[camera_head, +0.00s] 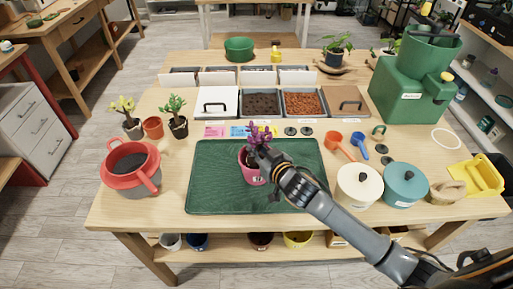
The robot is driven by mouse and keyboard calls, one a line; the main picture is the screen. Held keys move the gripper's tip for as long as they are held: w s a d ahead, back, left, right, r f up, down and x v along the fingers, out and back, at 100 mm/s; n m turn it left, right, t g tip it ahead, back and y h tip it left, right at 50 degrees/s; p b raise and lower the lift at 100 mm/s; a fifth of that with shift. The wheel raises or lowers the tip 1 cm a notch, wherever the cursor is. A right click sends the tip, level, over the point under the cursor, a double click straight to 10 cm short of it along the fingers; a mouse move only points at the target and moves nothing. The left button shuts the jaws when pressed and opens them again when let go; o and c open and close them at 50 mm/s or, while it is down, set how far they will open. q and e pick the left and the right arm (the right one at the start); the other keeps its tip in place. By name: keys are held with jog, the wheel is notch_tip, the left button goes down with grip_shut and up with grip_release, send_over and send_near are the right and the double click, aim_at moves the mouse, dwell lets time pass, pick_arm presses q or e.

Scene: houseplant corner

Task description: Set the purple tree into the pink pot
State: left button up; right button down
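The purple tree (258,133) is upright at the pink pot (250,172), which stands on the green mat (215,190). The tree's foliage shows above the pot's rim. My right gripper (264,157) reaches in from the right and covers the tree's lower part and the right side of the pot. Its fingers are small and dark here, so I cannot tell whether they are closed on the tree. Whether the tree's base touches the soil is hidden. My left gripper is not in view.
A red pot with dark contents (118,183) stands left of the mat. Two small plants flank a terracotta pot (153,127). Bins of soil (261,103) and red pellets (304,103) lie behind. Cream (358,190) and teal (405,188) lidded pots stand right. The mat's left part is clear.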

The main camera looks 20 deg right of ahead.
jog(key=shift+f, duration=0.5)
dwell(0.8)
jog(key=c, duration=1.3)
grip_release()
jog(key=shift+o, duration=0.2)
jog(key=shift+s, duration=0.1)
